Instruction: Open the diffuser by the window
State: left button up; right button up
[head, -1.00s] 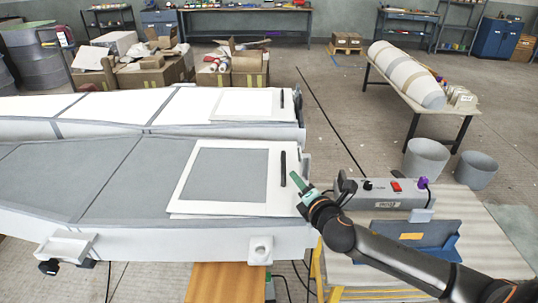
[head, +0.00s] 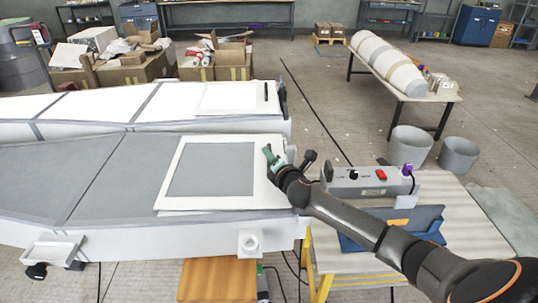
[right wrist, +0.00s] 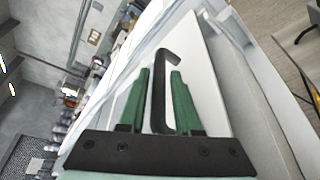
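A white-framed panel with a grey pane (head: 213,168) lies at the right end of the near mould. Its black handle shows in the right wrist view (right wrist: 157,90) as a bracket standing off a white surface. My right gripper (head: 270,155) is at the panel's right edge and hides this handle in the head view. In the right wrist view its green fingers (right wrist: 160,72) are apart, one on each side of the handle; contact cannot be told. A second, white panel (head: 228,97) with a black handle (head: 266,91) lies on the far mould. My left gripper is out of view.
A grey control box (head: 368,181) with a red switch and a blue bin (head: 360,240) stand on the bench (head: 440,212), close to my right arm. Two grey buckets (head: 409,147) stand on the floor beyond. Cardboard boxes (head: 125,70) are at the back left.

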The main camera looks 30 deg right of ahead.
jog(key=shift+w+d+f, duration=0.1)
jog(key=shift+w+f, duration=0.05)
jog(key=shift+w, duration=0.55)
jog(key=shift+c, duration=0.4)
grip_shut()
dwell(0.7)
